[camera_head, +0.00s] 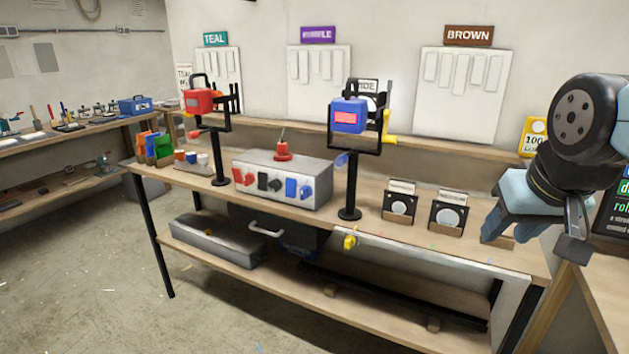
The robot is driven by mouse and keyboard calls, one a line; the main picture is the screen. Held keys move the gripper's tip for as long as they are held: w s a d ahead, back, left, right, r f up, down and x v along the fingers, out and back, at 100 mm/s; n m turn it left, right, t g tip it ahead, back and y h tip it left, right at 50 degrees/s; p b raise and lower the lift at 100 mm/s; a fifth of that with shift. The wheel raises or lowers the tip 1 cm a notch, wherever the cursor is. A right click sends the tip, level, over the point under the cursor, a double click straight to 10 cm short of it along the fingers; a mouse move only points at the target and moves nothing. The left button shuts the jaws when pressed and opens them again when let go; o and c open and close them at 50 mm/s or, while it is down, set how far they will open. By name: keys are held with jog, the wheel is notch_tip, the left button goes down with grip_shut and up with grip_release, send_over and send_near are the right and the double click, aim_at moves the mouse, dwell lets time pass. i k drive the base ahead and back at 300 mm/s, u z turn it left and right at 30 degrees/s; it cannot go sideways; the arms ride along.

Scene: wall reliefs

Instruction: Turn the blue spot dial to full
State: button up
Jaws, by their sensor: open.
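A grey control box (283,180) stands on the workbench, left of centre. Its sloped front carries a red dial (243,177), a black dial (269,183) and, at the right end, a blue dial (298,188). The blue dial's exact setting is too small to read. A blue spot lamp (348,116) with a reddish front is mounted on a black stand just right of the box. My gripper (573,238) hangs at the far right beneath my arm, well apart from the box. It is open and empty, its fingers seen only in part.
A red lamp (202,101) on a stand is left of the box, and a red lever (283,150) rises from its top. Two small framed gauges (399,205) stand between lamp stand and arm. The bench front (440,246) is mostly clear. White wall panels hang behind.

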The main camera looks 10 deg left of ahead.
aim_at(305, 191)
jog(key=i, duration=0.9)
jog(key=u, duration=0.05)
